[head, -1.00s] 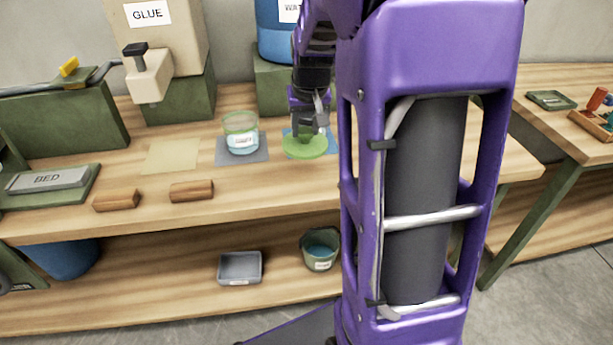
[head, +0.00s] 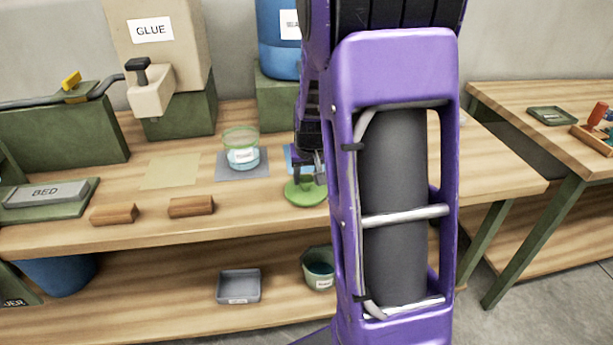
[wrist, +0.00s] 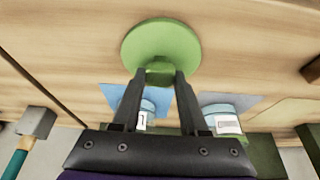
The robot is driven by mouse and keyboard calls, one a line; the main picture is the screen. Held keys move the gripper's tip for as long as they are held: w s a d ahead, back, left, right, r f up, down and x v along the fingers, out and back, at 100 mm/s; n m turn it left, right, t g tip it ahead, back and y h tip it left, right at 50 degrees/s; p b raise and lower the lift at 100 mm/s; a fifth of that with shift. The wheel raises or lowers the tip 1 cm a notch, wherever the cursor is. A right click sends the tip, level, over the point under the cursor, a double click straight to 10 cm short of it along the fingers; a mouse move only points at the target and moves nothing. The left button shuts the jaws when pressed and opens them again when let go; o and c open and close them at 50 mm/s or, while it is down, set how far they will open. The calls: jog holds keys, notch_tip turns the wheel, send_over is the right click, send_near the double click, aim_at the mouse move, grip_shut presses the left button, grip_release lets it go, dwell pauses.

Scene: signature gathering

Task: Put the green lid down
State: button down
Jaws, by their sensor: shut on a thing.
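The green lid (head: 305,193) is a round disc with a knob. It is near the front edge of the workbench, and I cannot tell whether it touches the wood. My gripper (wrist: 160,75) is shut on the lid's knob; the lid (wrist: 160,45) shows flat beyond the fingertips in the wrist view. In the head view my arm hides part of the lid.
A labelled glass jar (head: 241,155) stands on a grey mat (head: 228,173). A blue mat (wrist: 118,93) with another jar (wrist: 147,112) lies beside it, mostly hidden by my arm in the head view. Wooden blocks (head: 191,207) lie left of the lid.

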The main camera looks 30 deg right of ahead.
jog(key=shift+c, duration=2.2)
grip_release()
jog(key=shift+f, duration=0.15)
jog(key=shift+r, duration=0.5)
jog(key=p+v, duration=0.2)
jog(key=v, duration=0.9)
jog(key=shift+s, duration=0.25)
jog(key=shift+a+r, duration=0.1)
jog(key=shift+r, duration=0.05)
